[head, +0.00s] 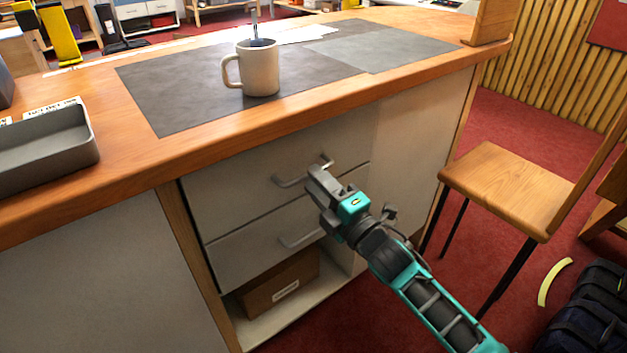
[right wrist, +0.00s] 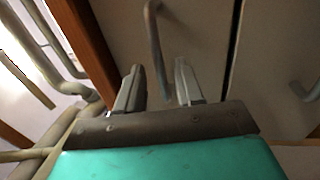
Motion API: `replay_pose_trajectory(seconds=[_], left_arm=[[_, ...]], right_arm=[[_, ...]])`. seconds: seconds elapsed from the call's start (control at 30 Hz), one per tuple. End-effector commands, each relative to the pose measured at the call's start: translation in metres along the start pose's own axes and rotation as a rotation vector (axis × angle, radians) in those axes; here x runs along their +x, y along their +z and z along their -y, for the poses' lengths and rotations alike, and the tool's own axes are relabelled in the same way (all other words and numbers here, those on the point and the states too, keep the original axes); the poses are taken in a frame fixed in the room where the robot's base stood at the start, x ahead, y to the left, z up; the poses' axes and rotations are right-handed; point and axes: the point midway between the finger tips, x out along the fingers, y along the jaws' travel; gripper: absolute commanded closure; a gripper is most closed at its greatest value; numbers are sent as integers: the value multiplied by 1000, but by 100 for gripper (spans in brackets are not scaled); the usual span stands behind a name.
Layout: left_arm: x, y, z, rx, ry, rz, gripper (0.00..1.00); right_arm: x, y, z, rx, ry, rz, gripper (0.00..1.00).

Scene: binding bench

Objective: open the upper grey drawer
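The upper grey drawer (head: 235,172) is in the bench front below the wooden top and looks closed. Its bar handle (head: 290,182) is partly covered by my right gripper (head: 318,176) in the head view. In the right wrist view the two fingers of my right gripper (right wrist: 158,88) are apart, with the handle (right wrist: 154,38) in line with the gap between them. The handle's near end reaches toward the fingertips; I cannot tell whether they touch it. My left gripper is out of view.
The lower drawer (head: 255,243) is closed, with its own handle (head: 298,240). A cardboard box (head: 283,285) sits on the open shelf below. A mug (head: 259,70) and a grey tray (head: 50,150) stand on the top. A wooden chair (head: 515,185) stands to the right.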

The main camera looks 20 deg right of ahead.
Motion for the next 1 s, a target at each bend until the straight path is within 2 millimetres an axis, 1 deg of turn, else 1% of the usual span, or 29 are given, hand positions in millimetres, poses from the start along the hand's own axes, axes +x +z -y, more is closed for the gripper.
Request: replay_pose_trajectory(seconds=[0.03,0.1,0.2,0.5,0.87,0.9,1.0], left_arm=[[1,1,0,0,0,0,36],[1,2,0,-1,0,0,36],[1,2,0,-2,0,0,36],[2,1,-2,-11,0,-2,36],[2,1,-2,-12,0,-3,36],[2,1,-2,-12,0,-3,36],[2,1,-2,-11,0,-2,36]], right_arm=[[6,0,0,0,1,1,63],[11,0,0,0,0,0,63],[15,0,0,0,0,0,63],[16,0,0,1,-1,0,63],[16,0,0,1,-1,0,98],[16,0,0,1,-1,0,100],[16,0,0,1,-1,0,100]])
